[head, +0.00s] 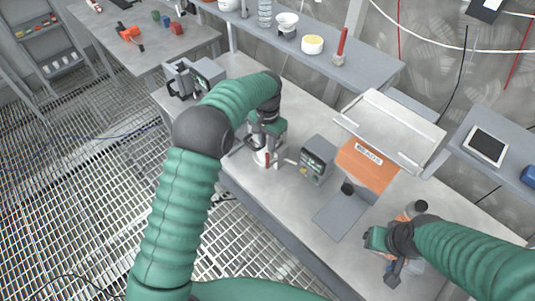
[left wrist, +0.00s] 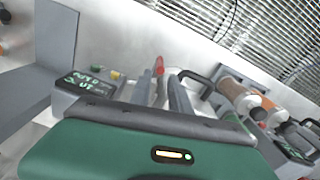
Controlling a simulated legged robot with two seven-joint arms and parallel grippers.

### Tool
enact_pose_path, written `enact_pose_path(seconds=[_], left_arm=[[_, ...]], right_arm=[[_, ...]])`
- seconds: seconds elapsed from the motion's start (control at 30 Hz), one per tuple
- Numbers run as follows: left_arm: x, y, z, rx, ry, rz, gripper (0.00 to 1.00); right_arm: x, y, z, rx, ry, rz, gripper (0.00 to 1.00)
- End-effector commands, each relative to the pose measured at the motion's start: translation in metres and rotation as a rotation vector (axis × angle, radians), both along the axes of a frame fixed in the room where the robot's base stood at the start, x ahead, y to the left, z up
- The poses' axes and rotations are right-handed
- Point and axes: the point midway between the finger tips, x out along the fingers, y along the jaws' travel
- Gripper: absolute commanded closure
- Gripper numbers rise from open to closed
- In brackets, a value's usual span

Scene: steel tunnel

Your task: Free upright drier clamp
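My left gripper (head: 262,146) is low over the bench, beside a small white item with a red part (head: 267,160). In the left wrist view its two dark fingers (left wrist: 163,88) stand apart, with a red-tipped piece (left wrist: 160,66) showing between or beyond them. I cannot tell whether they touch it. A grey unit with upright parts (head: 190,80) stands at the bench's left end. In the left wrist view, brown and white cylinders (left wrist: 240,97) and a dark handle lie right of the fingers. I cannot make out which part is the drier clamp. My right gripper (head: 395,268) is low at the right, its fingers unclear.
A grey box with a display (head: 314,160) stands right of my left gripper; a display also shows in the left wrist view (left wrist: 88,84). An orange-fronted bin (head: 367,165) stands further right. A shelf (head: 330,62) with jars and a red-handled brush runs behind.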

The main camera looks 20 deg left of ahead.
Motion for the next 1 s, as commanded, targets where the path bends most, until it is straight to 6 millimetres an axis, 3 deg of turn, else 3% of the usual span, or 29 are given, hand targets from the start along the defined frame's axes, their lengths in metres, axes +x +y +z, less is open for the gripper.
enact_pose_path(seconds=[0.2,0.33,0.63,0.83,1.0], left_arm=[[-0.001,0.0,-0.05,0.001,0.002,0.0,0.77],[-0.001,0.0,-0.066,0.0,0.0,0.0,0.77],[0.0,0.0,-0.072,0.0,-0.002,0.0,0.77],[0.0,0.0,-0.072,-0.001,-0.002,0.001,1.0],[0.0,0.0,-0.072,-0.001,-0.002,0.001,1.0]], right_arm=[[0.0,0.0,0.01,0.0,0.0,0.0,0.64],[0.0,0.0,0.012,0.0,-0.001,0.0,0.64],[0.0,0.0,0.012,0.0,-0.001,0.0,0.64],[0.0,0.0,0.012,0.0,-0.001,0.0,0.64],[0.0,0.0,0.012,0.0,0.0,0.0,0.64]])
